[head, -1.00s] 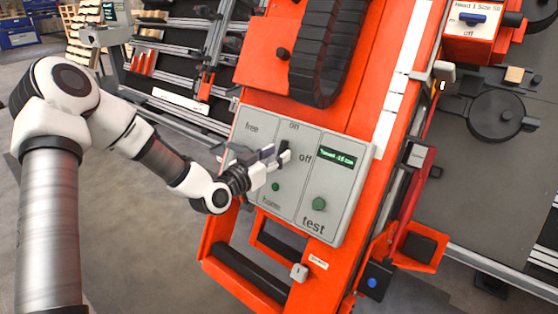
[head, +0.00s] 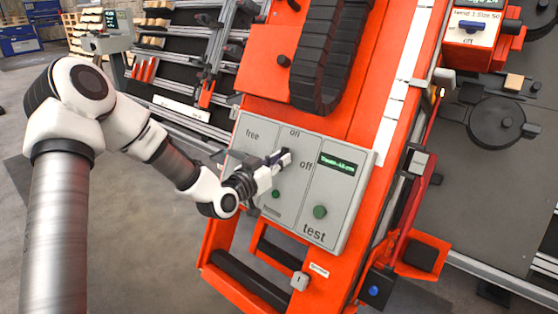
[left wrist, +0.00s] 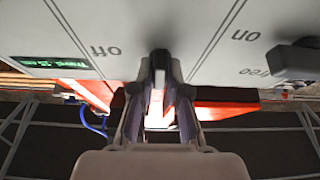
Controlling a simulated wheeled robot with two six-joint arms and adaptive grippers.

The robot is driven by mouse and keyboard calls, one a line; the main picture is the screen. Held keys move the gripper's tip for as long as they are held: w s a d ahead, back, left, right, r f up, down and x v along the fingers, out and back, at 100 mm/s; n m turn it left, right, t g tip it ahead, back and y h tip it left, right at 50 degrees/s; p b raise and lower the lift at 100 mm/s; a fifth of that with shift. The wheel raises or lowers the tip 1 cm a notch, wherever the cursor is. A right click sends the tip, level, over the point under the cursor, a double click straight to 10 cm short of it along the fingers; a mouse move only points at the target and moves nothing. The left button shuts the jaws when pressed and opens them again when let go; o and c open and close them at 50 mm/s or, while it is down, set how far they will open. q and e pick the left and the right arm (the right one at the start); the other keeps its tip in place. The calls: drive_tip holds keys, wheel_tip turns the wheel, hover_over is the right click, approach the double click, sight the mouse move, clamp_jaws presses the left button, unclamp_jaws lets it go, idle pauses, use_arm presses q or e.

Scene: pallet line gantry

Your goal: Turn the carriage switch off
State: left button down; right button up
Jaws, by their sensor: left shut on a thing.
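The carriage switch is a small dark lever on the grey control panel (head: 333,215), between the printed words "on" and "off". My left gripper (head: 283,159) reaches in from the left and covers most of the switch in the head view. In the left wrist view the dark switch (left wrist: 160,60) stands between the two fingertips (left wrist: 160,75), and the gripper is shut on it. There the "off" label lies to the left and the "on" label to the right. My right gripper is in neither view.
The panel also has a green display (head: 337,163), a green test button (head: 320,212) and a small green home button (head: 276,194). A dark knob (left wrist: 295,58) sits by "free". A blue switch (head: 473,25) is on an orange box at upper right.

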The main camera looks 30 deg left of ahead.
use_arm(q)
drive_tip(key=n+y, duration=0.1)
drive_tip(key=n, duration=0.1)
drive_tip(key=n+y, duration=0.1)
drive_tip(key=n, duration=0.2)
drive_tip(key=shift+d+r+n+y, duration=0.1)
drive_tip(key=shift+d+n+y, duration=0.1)
drive_tip(key=shift+n+y, duration=0.15)
drive_tip(key=n+y+p, duration=0.1)
drive_tip(key=n, duration=0.1)
drive_tip(key=n+g+y, duration=0.1)
drive_tip(key=n, duration=0.1)
drive_tip(key=shift+d+r+n+g+p, duration=0.1)
drive_tip(key=shift+r+n+g+p, duration=0.05)
drive_tip(key=shift+n+g+p, duration=0.15)
drive_tip(key=n+g+y+p, duration=0.1)
drive_tip(key=n, duration=0.2)
drive_tip(key=n+g+y+p, duration=0.1)
drive_tip(key=n+p, duration=0.1)
drive_tip(key=n, duration=0.1)
drive_tip(key=shift+w+r+g, duration=0.1)
drive_tip(key=shift+r+g, duration=0.1)
drive_tip(key=shift+g, duration=0.1)
drive_tip(key=shift+n+g+p, duration=1)
drive_tip(key=shift+n+p, duration=0.25)
drive_tip(key=shift+n, duration=0.9)
drive_tip(key=shift+f, duration=0.1)
drive_tip(key=c, duration=1.2)
unclamp_jaws()
drive_tip(key=shift+o, duration=0.2)
